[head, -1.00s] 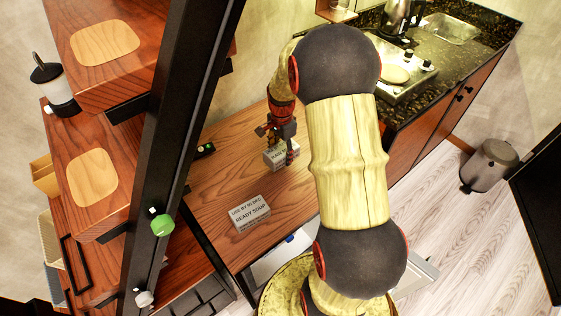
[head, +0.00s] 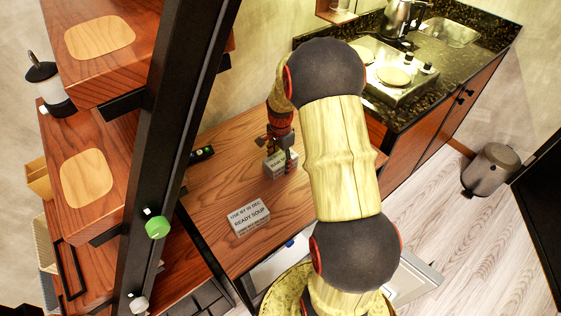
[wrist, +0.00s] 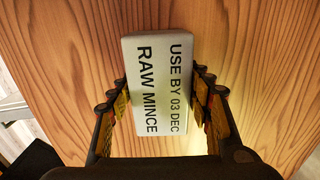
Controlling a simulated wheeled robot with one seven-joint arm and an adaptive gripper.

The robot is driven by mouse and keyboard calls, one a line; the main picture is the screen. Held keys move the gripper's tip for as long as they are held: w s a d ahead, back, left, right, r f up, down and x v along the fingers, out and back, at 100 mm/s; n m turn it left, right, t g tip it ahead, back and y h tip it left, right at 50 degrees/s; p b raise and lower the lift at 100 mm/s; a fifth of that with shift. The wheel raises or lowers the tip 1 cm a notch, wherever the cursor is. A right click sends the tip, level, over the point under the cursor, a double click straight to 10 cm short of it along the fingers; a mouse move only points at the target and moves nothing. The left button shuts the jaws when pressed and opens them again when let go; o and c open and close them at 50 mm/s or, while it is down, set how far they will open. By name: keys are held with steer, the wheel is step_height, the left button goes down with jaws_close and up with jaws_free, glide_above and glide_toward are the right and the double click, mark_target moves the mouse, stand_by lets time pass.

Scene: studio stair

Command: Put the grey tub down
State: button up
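A grey tub (wrist: 158,85) labelled "RAW MINCE, USE BY 03 DEC" sits between the two fingers of my gripper (wrist: 160,98) in the wrist view. The finger pads press against its two long sides, and the gripper is shut on it. In the head view the tub (head: 275,167) is at or just above the wooden table top (head: 215,190), below my gripper (head: 280,150). Whether its base touches the wood I cannot tell. My fingers partly hide it there.
A second grey tub (head: 248,217), labelled "READY SOUP", lies on the table nearer the front. A small black item (head: 202,154) lies at the left edge. A black post (head: 178,150) and wooden shelves (head: 125,195) stand left. A counter with a hob (head: 390,85) is at the right back.

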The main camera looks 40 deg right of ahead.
steer(key=o, duration=0.4)
steer(key=shift+r, duration=0.1)
